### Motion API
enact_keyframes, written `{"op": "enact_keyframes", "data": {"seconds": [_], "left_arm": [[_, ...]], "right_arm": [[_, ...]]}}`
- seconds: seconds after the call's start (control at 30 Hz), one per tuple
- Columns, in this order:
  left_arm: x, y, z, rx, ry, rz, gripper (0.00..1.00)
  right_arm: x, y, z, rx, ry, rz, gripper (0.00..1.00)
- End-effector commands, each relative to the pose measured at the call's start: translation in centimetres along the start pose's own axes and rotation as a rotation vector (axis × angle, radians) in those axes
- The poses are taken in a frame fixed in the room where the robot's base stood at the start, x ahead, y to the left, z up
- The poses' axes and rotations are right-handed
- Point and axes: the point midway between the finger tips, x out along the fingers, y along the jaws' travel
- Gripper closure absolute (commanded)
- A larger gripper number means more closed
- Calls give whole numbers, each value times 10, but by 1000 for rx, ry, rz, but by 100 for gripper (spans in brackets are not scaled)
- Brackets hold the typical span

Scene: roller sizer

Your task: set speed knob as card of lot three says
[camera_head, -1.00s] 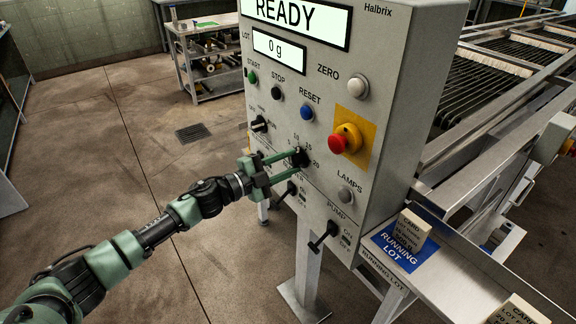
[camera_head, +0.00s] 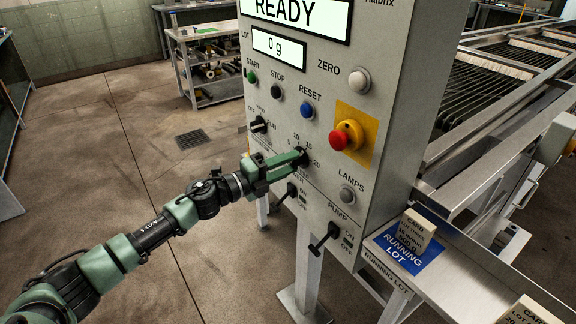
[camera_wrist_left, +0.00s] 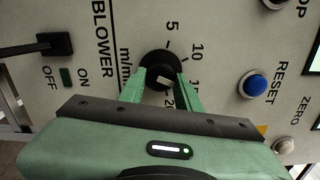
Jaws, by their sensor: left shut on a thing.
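The black round speed knob (camera_head: 303,157) is on the grey control panel (camera_head: 325,190), with 5, 10, 15 and 20 around it and m/min beside it. In the left wrist view the knob (camera_wrist_left: 158,66) sits between the green fingers of my left gripper (camera_wrist_left: 160,92). My left gripper (camera_head: 298,158) is shut on the knob in the head view too. A pale piece shows on the knob between the fingers; its exact setting I cannot tell. A card (camera_head: 412,229) stands on the blue running lot plate (camera_head: 400,262); its small print is hard to read. My right gripper is not in view.
Near the knob are a red stop button (camera_head: 345,136), a blue reset button (camera_head: 307,110) and the pump switch (camera_head: 324,238). A second card (camera_head: 525,312) is cut off at the lower right. The screen (camera_head: 298,14) reads READY. Open floor lies left.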

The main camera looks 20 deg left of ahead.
Motion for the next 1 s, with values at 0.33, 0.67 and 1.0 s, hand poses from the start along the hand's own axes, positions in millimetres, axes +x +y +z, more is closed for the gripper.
{"op": "enact_keyframes", "data": {"seconds": [0.33, 0.67, 1.0], "left_arm": [[0, 2, -1, 13, 2, 3, 100], [0, 1, -1, 12, 1, 2, 45], [-12, 3, 0, 12, 0, 3, 45]], "right_arm": [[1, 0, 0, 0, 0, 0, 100], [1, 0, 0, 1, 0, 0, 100], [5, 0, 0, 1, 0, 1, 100]]}}
